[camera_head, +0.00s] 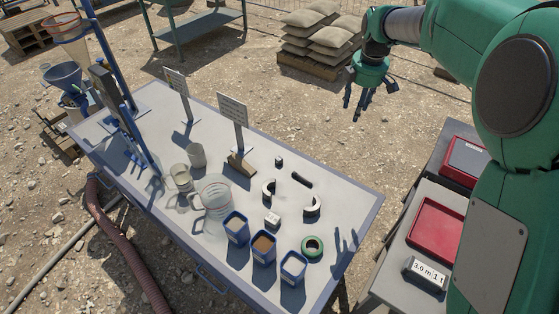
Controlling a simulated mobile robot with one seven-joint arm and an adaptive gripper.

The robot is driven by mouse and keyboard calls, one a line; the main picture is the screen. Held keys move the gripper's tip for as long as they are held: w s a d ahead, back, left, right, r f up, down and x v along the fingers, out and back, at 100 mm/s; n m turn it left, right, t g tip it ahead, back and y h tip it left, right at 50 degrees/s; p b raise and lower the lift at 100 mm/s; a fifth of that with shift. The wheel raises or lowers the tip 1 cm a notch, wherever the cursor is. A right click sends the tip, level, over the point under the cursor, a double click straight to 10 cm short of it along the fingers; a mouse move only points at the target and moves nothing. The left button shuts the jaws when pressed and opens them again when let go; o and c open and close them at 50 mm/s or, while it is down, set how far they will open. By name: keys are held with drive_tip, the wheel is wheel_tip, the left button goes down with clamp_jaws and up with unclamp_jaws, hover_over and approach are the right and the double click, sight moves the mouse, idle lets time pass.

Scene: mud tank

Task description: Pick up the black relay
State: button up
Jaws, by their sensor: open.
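A small black block (279,161), which looks like the black relay, sits on the light table top (330,188) behind the ring-shaped pieces. A longer dark bar (301,179) lies just to its right and nearer; at this size I cannot be certain which of the two is the relay. My gripper (360,106) hangs from my green arm, fingers pointing down, open and empty. In the picture it is above and to the right of the black block, past the table's far edge and apart from everything on the table.
Close to the block are a standing sign (233,109), two pale curved pieces (268,190) (312,206), a small white box (272,220) and a green ring (312,246). Blue containers (263,248) and a clear jug (212,196) stand nearer. A red tray (435,235) is at right.

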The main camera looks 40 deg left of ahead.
drive_tip(key=a+f+n+p, duration=0.1)
drive_tip(key=a+f+n, duration=0.4)
drive_tip(key=a+f, duration=0.85)
drive_tip(key=n+g+h+p, duration=0.1)
drive_tip(key=n, duration=0.4)
hover_over(280, 158)
wheel_tip(280, 158, down, 12)
drive_tip(key=shift+r, duration=0.2)
drive_tip(key=shift+f, duration=0.15)
drive_tip(key=shift+f, duration=4.1)
drive_tip(key=shift+f, duration=0.1)
drive_tip(key=shift+s+f+b, duration=0.1)
drive_tip(key=shift+f+b, duration=0.25)
drive_tip(key=shift+f, duration=2.2)
drive_tip(key=c, duration=1)
